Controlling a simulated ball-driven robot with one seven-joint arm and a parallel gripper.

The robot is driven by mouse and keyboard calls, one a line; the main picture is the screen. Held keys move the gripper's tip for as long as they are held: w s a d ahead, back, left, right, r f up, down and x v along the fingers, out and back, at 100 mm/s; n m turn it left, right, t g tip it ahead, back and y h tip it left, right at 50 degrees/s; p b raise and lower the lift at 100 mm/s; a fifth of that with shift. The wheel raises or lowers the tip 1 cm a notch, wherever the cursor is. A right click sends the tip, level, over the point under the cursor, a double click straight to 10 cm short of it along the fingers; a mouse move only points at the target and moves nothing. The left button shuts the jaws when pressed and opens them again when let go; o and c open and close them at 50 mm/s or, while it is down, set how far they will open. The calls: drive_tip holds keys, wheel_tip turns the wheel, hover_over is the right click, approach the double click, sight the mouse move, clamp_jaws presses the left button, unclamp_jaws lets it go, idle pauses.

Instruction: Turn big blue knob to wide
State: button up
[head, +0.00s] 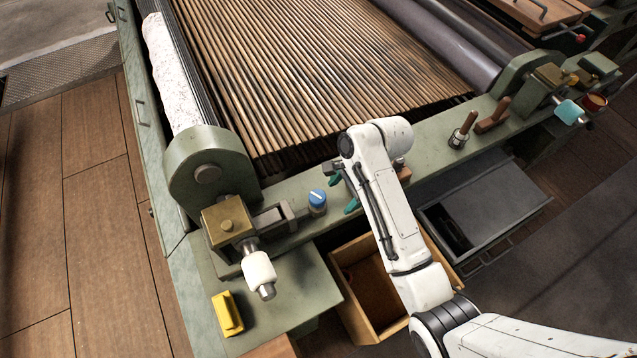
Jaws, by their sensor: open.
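The big blue knob (317,196) stands on the green machine rail, just right of the left bearing block. Its round top carries a pale pointer mark, and any scale or "wide" label around it is too small to read. My gripper (344,192) is just right of the knob, with its teal fingertips spread apart and nothing visible between them. The fingers appear apart from the knob, though the exact gap and height cannot be told. My white arm hides part of the rail behind it.
A brass block (227,220) and a white-handled crank (259,270) stand left of the knob. A yellow block (227,313) lies on the lower green ledge. An open wooden drawer (345,305) is below. Wooden levers (492,116) stand along the rail at right. The slatted apron (300,70) lies behind.

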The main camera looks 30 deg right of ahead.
sight(318, 196)
drive_tip(key=w+r+m+p, duration=0.1)
drive_tip(key=w+r+m, duration=0.2)
drive_tip(key=w, duration=0.1)
drive_tip(key=shift+y, duration=0.3)
drive_tip(key=x, duration=1)
drive_tip(key=shift+w+a, duration=0.1)
drive_tip(key=shift+w, duration=0.05)
drive_tip(key=c, duration=1)
